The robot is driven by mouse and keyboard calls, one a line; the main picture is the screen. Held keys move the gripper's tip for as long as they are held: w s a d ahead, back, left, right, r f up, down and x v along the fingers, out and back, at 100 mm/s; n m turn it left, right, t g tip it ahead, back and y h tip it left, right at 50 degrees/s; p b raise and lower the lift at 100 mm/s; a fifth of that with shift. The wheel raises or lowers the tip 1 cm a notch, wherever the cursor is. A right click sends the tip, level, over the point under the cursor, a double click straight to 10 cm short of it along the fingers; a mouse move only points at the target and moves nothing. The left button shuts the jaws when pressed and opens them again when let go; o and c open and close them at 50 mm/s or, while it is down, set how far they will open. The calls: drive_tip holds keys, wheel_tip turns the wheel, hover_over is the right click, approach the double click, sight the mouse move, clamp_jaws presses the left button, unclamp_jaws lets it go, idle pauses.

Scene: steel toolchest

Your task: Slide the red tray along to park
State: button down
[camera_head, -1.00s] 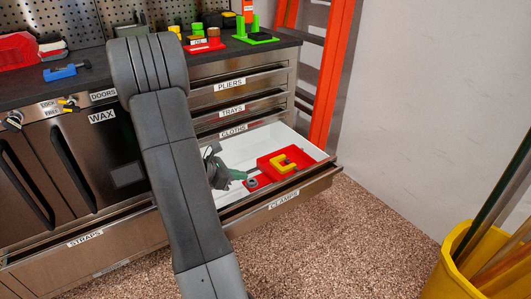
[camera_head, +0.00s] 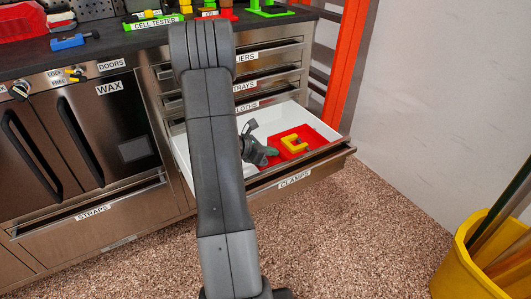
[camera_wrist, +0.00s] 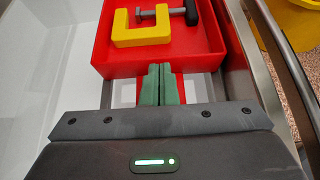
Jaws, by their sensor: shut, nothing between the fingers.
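The red tray (camera_head: 318,136) lies in the open white-lined drawer labelled CLAMPS, towards its right end. In the wrist view the red tray (camera_wrist: 107,58) fills the top middle and carries a yellow C-clamp (camera_wrist: 127,36) with a grey screw. The clamp also shows in the head view (camera_head: 289,147). My gripper (camera_head: 270,153) is down in the drawer at the tray's left side. Its green fingers (camera_wrist: 160,70) are shut and empty, with tips at the tray's near wall, seemingly touching it.
The drawer's steel front (camera_head: 320,160) runs close along the tray. White drawer floor (camera_wrist: 50,60) is clear to the left in the wrist view.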

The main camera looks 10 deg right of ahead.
drive_tip(key=d, duration=0.2)
drive_tip(key=w+d, duration=0.1)
drive_tip(key=shift+w+d+b, duration=0.15)
drive_tip(key=shift+d+b, duration=0.25)
drive_tip(key=shift+w+d, duration=0.1)
drive_tip(key=shift+d, duration=0.15)
drive_tip(key=shift+r, duration=0.2)
